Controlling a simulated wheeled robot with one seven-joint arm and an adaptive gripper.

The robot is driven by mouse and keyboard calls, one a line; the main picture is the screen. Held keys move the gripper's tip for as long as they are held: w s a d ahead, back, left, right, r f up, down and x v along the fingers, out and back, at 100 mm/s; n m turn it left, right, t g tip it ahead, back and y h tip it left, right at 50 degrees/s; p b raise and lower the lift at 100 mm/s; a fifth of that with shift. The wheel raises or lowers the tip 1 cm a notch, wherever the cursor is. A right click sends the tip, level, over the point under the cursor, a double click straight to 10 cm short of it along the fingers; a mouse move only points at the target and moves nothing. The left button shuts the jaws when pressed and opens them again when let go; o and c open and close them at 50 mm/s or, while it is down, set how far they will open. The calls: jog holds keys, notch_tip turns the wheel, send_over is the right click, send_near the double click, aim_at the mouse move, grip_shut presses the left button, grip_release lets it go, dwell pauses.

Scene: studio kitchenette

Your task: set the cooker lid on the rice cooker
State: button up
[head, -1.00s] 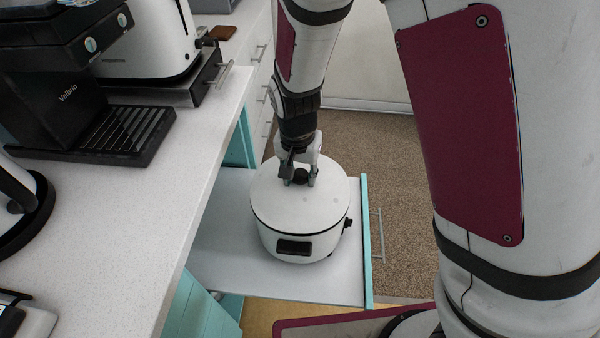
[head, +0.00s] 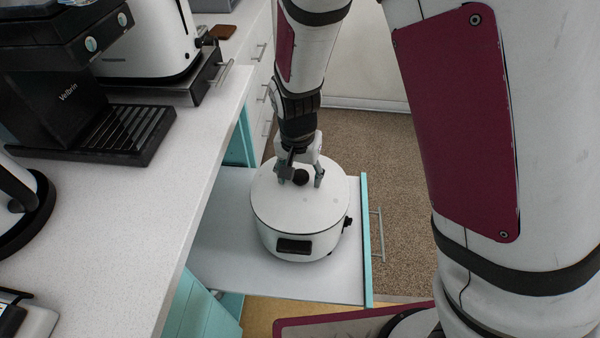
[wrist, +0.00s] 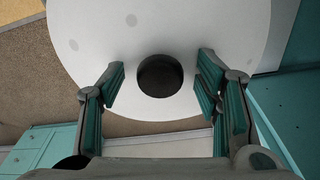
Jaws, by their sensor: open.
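The white cooker lid (head: 284,205) sits on top of the white rice cooker (head: 318,242), closing its top with an even seam all round. The lid's round black knob (head: 301,177) stands up in its middle. My gripper (head: 301,182) is just above the lid, with its fingers spread on either side of the knob. In the wrist view my open gripper (wrist: 158,88) shows clear gaps between both fingers' teal pads and the knob (wrist: 160,76). The lid (wrist: 200,28) fills the upper part of that view.
The cooker stands on a white pull-out shelf (head: 225,262) with a teal front edge. The white counter (head: 185,195) at left is higher and carries a black coffee machine (head: 75,100) and a white toaster (head: 145,40). Brown floor (head: 395,220) lies to the right.

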notch_tip(320, 180, up, 12)
jog(key=s, duration=0.1)
jog(key=shift+s+a, duration=0.15)
jog(key=shift+a, duration=0.1)
